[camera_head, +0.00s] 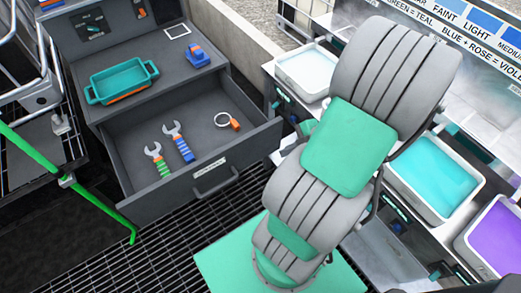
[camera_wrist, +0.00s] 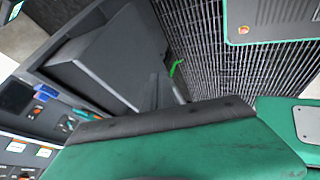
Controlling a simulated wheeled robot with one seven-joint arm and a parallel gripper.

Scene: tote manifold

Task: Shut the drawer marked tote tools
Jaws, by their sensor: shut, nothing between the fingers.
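The drawer (camera_head: 150,204) of the dark grey cabinet is pulled well open in the head view. Its front bears a bar handle (camera_head: 216,183) and a small pale label (camera_head: 209,168), too small to read. Inside lie two wrenches, one with a green and orange grip (camera_head: 158,160) and one with a blue grip (camera_head: 179,142), and a ring with an orange tag (camera_head: 228,121). In the wrist view a dark grey box that looks like the drawer (camera_wrist: 110,58) fills the upper left. My gripper's fingers cannot be made out in either view. My arm stands to the drawer's right.
A teal tray (camera_head: 122,82) and a blue object (camera_head: 198,55) sit on the cabinet top. Basins of white (camera_head: 308,70), teal (camera_head: 437,175) and purple (camera_head: 495,235) stand at the right. A green bar (camera_head: 70,182) reaches beside the drawer's left. Grating (camera_head: 150,250) lies in front.

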